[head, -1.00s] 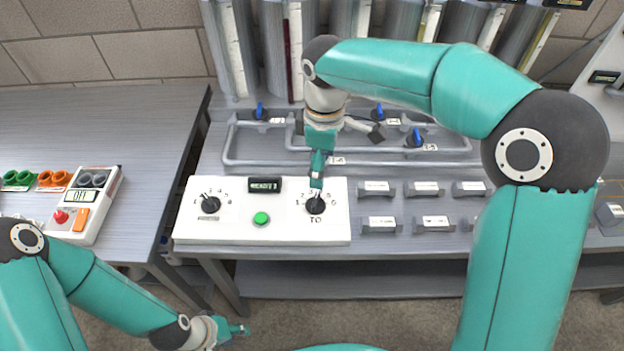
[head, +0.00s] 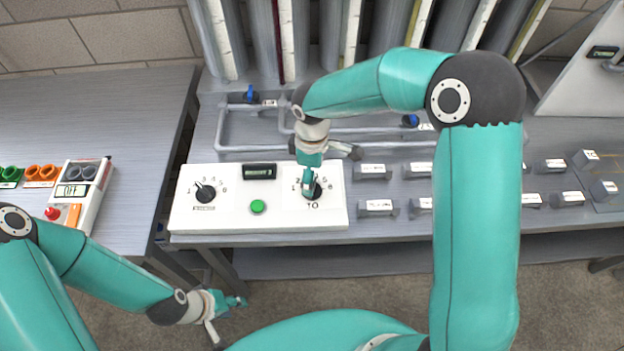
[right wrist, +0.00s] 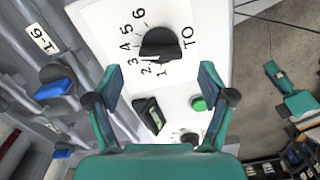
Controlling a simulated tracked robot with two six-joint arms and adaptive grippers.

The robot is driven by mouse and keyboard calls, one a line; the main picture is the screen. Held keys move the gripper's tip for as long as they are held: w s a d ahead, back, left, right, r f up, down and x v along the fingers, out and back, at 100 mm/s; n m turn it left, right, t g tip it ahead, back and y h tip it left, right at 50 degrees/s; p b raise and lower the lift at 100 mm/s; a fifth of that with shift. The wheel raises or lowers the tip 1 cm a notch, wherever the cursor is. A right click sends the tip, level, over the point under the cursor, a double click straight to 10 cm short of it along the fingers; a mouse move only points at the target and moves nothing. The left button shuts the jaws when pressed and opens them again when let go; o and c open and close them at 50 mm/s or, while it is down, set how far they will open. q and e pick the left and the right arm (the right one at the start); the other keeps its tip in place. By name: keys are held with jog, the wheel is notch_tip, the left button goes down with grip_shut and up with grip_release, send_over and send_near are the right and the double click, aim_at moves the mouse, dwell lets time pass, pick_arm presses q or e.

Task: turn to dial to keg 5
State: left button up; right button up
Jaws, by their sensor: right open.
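The TO dial (head: 317,190) is a black knob on the right part of a white control panel (head: 230,222). In the right wrist view, the TO dial (right wrist: 160,43) has the numbers 1 to 6 around it; its exact setting is hard to read. My right gripper (head: 308,184) is right over it in the head view and partly hides it. In the right wrist view my right gripper (right wrist: 162,72) is open, its fingers spread with the dial beyond the tips. My left gripper (head: 236,301) hangs low in front of the bench, empty; its opening is too small to judge.
A second dial (head: 205,192), a green button (head: 257,207) and a dark display (head: 259,171) share the panel. Pipes with blue valves (head: 250,95) lie behind. Several grey labelled blocks (head: 378,207) stand to the right. A meter (head: 75,195) lies on the left table.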

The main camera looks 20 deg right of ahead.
jog(key=shift+f, duration=2)
jog(key=shift+c, duration=0.3)
jog(key=c, duration=1.1)
